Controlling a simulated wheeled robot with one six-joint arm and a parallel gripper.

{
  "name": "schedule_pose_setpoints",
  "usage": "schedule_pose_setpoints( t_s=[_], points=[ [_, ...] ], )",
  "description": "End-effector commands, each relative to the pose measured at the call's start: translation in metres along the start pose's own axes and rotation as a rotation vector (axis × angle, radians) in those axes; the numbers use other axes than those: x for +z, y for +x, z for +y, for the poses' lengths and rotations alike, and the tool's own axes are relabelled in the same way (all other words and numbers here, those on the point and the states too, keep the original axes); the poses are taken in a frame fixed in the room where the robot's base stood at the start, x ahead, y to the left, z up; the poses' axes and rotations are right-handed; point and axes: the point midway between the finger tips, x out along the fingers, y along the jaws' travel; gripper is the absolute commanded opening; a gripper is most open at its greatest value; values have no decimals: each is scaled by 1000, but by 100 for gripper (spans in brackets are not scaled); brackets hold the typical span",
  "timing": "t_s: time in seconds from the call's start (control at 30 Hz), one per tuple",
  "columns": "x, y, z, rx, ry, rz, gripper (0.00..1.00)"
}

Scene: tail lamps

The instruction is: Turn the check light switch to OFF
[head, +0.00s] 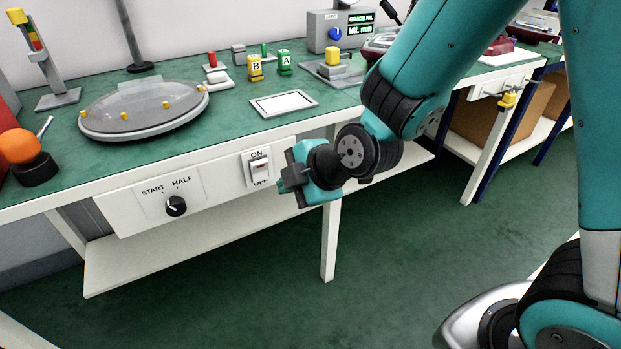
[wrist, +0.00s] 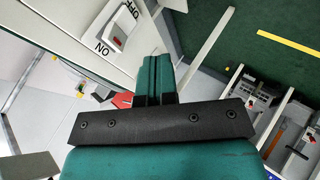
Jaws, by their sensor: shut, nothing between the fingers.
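I cannot tell for sure which way the rocker is set. My gripper (head: 284,187) is shut and empty, just right of and slightly below the switch in the head view. Its closed fingers (wrist: 154,75) appear apart from the switch in the wrist view.
A START/HALF knob (head: 176,206) sits on the same panel to the left. The green bench top (head: 220,112) above carries a round clear-covered dish (head: 143,108), a white framed plate (head: 284,103) and small yellow and green blocks. A bench leg (head: 330,240) stands below my gripper.

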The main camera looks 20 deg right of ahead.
Motion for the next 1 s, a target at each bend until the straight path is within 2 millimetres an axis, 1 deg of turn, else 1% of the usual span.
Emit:
schedule_pose_setpoints(
  t_s=[0.03,0.1,0.2,0.5,0.7,1.0],
  points=[
    [4,1,-3,12,1,0,0],
    [6,-7,-4,12,3,-2,0],
    [7,-17,-7,11,2,-3,0],
    [4,-38,-7,5,2,-1,0],
    [3,-43,-7,1,2,-1,0],
    [3,-43,-6,0,2,-1,0]
  ],
)
